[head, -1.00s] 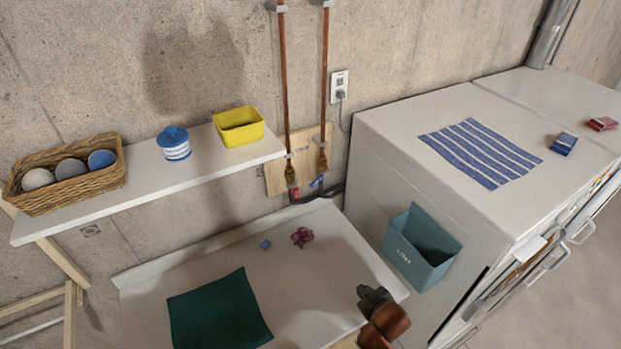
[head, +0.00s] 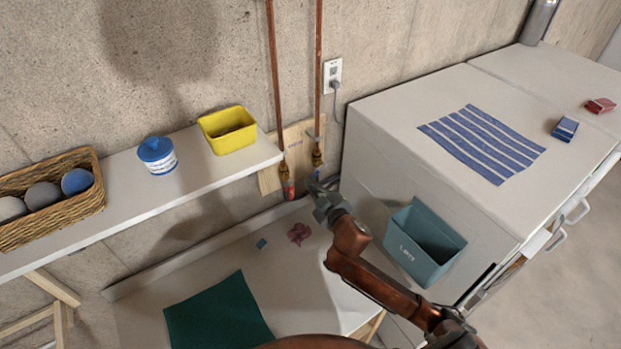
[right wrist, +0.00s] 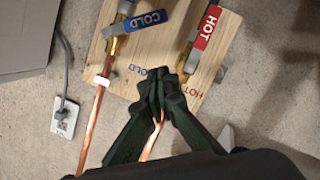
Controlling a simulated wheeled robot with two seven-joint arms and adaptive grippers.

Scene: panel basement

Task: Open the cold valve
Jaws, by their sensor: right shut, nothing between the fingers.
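The cold valve has a blue lever (right wrist: 147,22) marked COLD, lying across its copper pipe (right wrist: 97,120) in the right wrist view. The hot valve's red lever (right wrist: 207,28) runs roughly along its own pipe. Both sit on a wooden board (right wrist: 128,85). My right gripper (right wrist: 166,80) is shut and empty, in front of the board between the printed COLD and HOT words, apart from the blue lever. In the head view my right gripper (head: 318,190) is just below the right-hand pipe's brass valve (head: 317,158) and hides most of the blue lever. My left gripper is not in view.
A shelf (head: 190,175) with a basket, a jar and a yellow bin (head: 228,130) is at the left. A teal lint bin (head: 425,243) hangs on the white appliance (head: 385,130) at the right. A wall outlet (head: 332,73) is beside the pipes.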

